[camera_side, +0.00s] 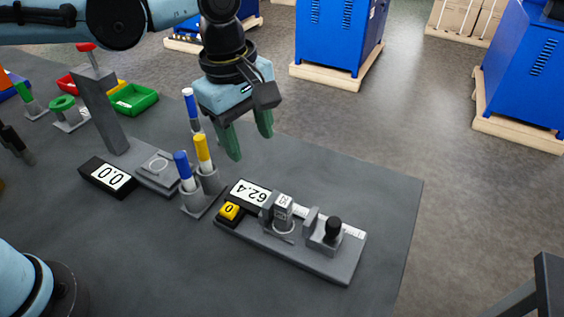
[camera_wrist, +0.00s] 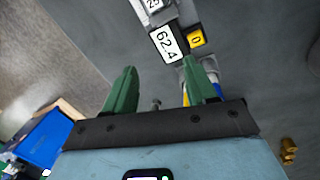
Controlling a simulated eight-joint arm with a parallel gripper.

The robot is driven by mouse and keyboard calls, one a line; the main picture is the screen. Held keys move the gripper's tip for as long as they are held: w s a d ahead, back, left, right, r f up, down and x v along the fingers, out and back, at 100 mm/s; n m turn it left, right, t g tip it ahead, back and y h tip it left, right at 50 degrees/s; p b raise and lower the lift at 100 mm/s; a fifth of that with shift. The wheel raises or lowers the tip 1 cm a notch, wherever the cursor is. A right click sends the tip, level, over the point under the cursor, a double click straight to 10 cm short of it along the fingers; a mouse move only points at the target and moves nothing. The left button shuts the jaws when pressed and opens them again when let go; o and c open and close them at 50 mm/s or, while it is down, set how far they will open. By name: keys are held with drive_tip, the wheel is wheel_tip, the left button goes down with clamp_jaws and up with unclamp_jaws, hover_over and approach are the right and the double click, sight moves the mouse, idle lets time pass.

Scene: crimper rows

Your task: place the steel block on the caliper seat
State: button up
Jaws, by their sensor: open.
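The steel block (camera_side: 283,209), a small grey upright block with a label reading about 25, stands on the caliper fixture (camera_side: 318,263). It is between the fixture's jaws, over a round mark on the base that looks like the seat; how exactly it is centred I cannot tell. The fixture's display (camera_side: 250,194) reads 62.4. In the wrist view, part of the block (camera_wrist: 153,5) shows at the top edge. My gripper (camera_side: 250,143) is open and empty, above and behind the fixture, clear of the block. Its green fingers also show in the wrist view (camera_wrist: 160,76).
A marker holder (camera_side: 197,203) with blue and yellow markers stands left of the fixture, close to my gripper. Further left are a grey column stand (camera_side: 104,110) and a display reading 0.0 (camera_side: 110,177). Table room is free at the front and right.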

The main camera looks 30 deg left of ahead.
drive_tip(key=a+m+t, duration=0.1)
drive_tip(key=a+m, duration=0.1)
drive_tip(key=a, duration=0.2)
drive_tip(key=s+a+m+t, duration=0.1)
drive_tip(key=a+m, duration=0.1)
drive_tip(key=a, duration=0.2)
drive_tip(key=s+a+m+t, duration=0.1)
drive_tip(key=a+m, duration=0.2)
drive_tip(key=shift+a+f, duration=0.15)
drive_tip(key=shift+a, duration=0.25)
drive_tip(key=s+a+f+m+t, duration=0.3)
drive_tip(key=a+m, duration=0.4)
drive_tip(key=a, duration=0.1)
drive_tip(key=shift+s+y, duration=0.3)
drive_tip(key=shift+s, duration=0.1)
drive_tip(key=shift+a, duration=0.1)
drive_tip(key=shift+c, duration=0.3)
